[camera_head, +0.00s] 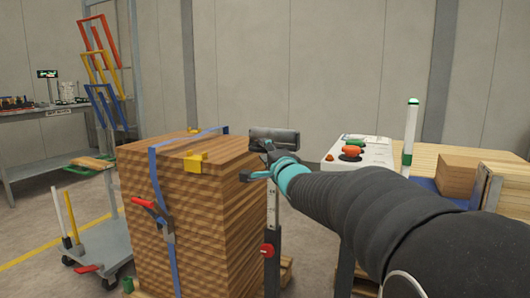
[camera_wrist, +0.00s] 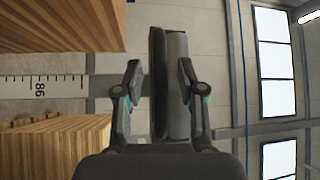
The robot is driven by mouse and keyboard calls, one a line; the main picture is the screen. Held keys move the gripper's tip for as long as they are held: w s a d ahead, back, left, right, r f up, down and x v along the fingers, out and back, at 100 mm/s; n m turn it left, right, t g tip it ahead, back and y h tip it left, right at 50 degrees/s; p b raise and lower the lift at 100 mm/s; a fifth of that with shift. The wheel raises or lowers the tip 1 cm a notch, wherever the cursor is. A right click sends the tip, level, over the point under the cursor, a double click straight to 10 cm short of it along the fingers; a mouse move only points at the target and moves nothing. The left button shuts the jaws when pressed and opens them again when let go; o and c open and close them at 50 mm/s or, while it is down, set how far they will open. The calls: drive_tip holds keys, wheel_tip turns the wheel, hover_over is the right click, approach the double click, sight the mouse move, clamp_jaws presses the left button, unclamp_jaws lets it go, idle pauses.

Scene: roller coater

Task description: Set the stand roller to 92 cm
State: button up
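The stand roller (camera_head: 273,135), a dark grey cylinder, sits on top of an upright post beside the stacked wood. The post's white scale (camera_head: 272,206) and red knob (camera_head: 267,250) show below it. My gripper (camera_head: 262,168) is at the roller, partly hidden by my arm. In the wrist view the roller (camera_wrist: 174,85) lies between the two spread fingers of my gripper (camera_wrist: 163,80). A small gap shows at the left finger; contact on the right is unclear. The post's scale (camera_wrist: 40,87) shows a sideways 86; the exact setting cannot be read.
A strapped wood stack (camera_head: 190,205) stands left of the post. A control panel (camera_head: 360,152) with red and green buttons and a green-white light (camera_head: 410,132) are to the right. A cart (camera_head: 100,245) and a workbench (camera_head: 60,112) are at the left.

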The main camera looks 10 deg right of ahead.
clamp_jaws()
drive_tip(key=shift+f, duration=0.1)
wheel_tip(320, 180, down, 6)
drive_tip(key=b, duration=0.3)
unclamp_jaws()
drive_tip(key=shift+r, duration=0.25)
drive_tip(key=shift+f, duration=0.1)
